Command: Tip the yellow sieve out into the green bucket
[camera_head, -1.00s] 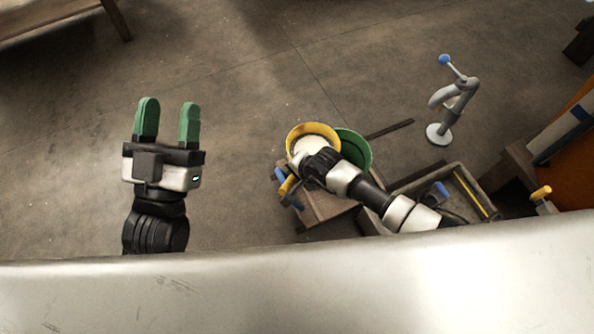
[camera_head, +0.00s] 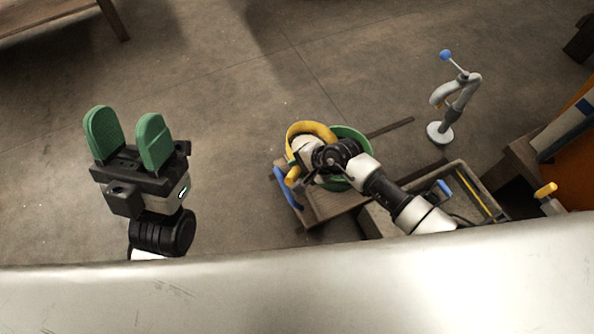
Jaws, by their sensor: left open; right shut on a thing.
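The yellow sieve (camera_head: 318,129) is tilted at the upper left of the green bucket (camera_head: 362,143), partly over it. My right gripper (camera_head: 299,172) is shut on the sieve, at its near left side; its fingertips are mostly hidden by the wrist. The wrist also covers much of the sieve's inside and the bucket's mouth, so I cannot tell what is in either. The bucket is upright on a low wooden stand (camera_head: 325,208). My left gripper (camera_head: 124,132) is open and empty, well to the left, with green fingers pointing away.
A grey wooden box (camera_head: 470,183) with a yellow strip and a blue-handled thing is right of the stand. A grey curved stand with a blue knob (camera_head: 460,100) rises behind it. A blue handle (camera_head: 287,187) is at the stand's left edge. The floor between my arms is clear.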

